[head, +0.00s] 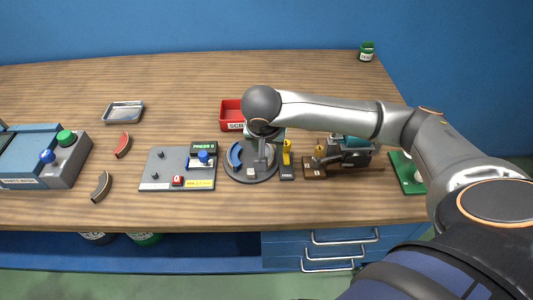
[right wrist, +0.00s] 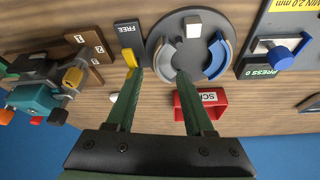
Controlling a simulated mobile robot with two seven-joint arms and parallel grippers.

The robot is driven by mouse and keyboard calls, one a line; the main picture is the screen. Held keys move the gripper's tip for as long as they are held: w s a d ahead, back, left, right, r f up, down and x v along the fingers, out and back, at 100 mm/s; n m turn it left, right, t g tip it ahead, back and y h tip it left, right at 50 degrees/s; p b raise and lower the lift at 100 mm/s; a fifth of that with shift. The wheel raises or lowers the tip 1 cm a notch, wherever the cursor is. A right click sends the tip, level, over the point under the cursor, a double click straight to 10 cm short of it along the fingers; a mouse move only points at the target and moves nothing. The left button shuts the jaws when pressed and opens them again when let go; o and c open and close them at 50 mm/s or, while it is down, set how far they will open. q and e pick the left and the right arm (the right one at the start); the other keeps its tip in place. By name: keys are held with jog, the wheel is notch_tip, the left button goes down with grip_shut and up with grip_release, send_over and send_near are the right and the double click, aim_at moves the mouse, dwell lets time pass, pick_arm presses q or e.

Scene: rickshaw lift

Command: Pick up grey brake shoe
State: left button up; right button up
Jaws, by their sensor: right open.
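The grey brake shoe (right wrist: 165,58) is a curved piece on a round dark plate (right wrist: 185,80), opposite a blue shoe (right wrist: 217,56). My right gripper (right wrist: 160,73) is open above the plate, with the grey shoe between its fingertips in the picture; I cannot tell the height gap. In the head view my right gripper (head: 262,158) hangs over the plate (head: 246,179) and hides most of the grey shoe; the blue shoe (head: 234,156) shows at its left. Another dark grey curved shoe (head: 101,187) lies on the table at the left. My left gripper is not in view.
A yellow lever marked FREE (head: 287,155) stands close right of the plate. A press panel (head: 178,168) is to its left, a red bin (head: 231,114) behind. A vice-like device (head: 348,151) is at the right. A red shoe (head: 122,145) and metal tray (head: 123,112) lie left.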

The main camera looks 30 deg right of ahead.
aim_at(267, 155)
jog(key=shift+a+p+x, duration=0.15)
jog(key=shift+p+x, duration=0.1)
jog(key=shift+x, duration=1.25)
jog(key=shift+a+p+x, duration=0.15)
jog(key=shift+p+x, duration=0.1)
jog(key=shift+x, duration=1.2)
grip_shut()
